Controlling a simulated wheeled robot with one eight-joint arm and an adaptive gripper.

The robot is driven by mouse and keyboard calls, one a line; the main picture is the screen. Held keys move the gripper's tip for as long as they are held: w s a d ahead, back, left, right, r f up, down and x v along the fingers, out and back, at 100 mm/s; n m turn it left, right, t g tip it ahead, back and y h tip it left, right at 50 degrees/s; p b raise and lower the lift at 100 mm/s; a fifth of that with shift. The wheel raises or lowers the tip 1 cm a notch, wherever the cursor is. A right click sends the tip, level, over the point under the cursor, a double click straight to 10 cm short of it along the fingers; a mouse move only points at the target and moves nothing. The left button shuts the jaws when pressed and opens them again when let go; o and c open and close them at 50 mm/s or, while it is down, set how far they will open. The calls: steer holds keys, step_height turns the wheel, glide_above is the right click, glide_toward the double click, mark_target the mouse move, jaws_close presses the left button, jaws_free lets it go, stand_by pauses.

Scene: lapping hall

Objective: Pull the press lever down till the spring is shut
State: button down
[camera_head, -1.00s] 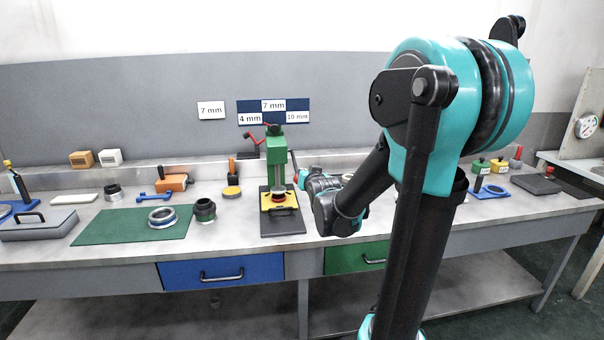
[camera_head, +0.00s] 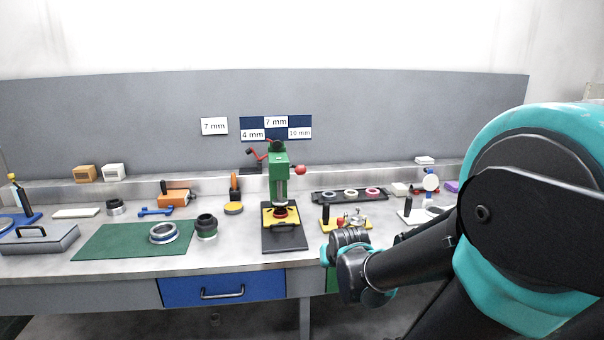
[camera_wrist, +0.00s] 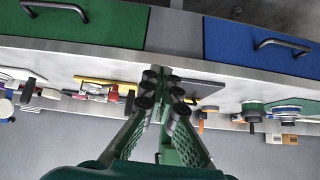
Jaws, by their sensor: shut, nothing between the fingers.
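The green press (camera_head: 278,164) stands on a black base plate (camera_head: 285,238) in the middle of the bench. Its lever, tipped with a red knob (camera_head: 300,169), sticks out to the right, about level with the press head. I cannot make out the spring clearly. My gripper (camera_wrist: 165,88) is shut and empty in the wrist view, its fingertips close together over the bench edge. In the head view my wrist is right of and in front of the press, apart from the lever; the fingers are hidden there.
Right of the press are a yellow board with small fittings (camera_head: 329,226) and a black tray of rings (camera_head: 323,196). A red-handled clamp (camera_head: 253,154) stands behind the press.

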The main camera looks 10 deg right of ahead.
steer(key=s+f+g, duration=0.2)
steer(key=s, duration=0.2)
steer(key=w+a+r+t+y, duration=0.1)
steer(key=w+r, duration=1.1)
steer(key=r, duration=0.4)
steer(key=w+a+r+t+y, duration=0.1)
steer(key=w+r, duration=1.1)
steer(key=r, duration=0.4)
steer(key=s+f+x, duration=0.1)
steer(key=s+x, duration=0.1)
steer(key=x, duration=1)
steer(key=shift+w+f, duration=0.15)
steer(key=shift+f, duration=0.35)
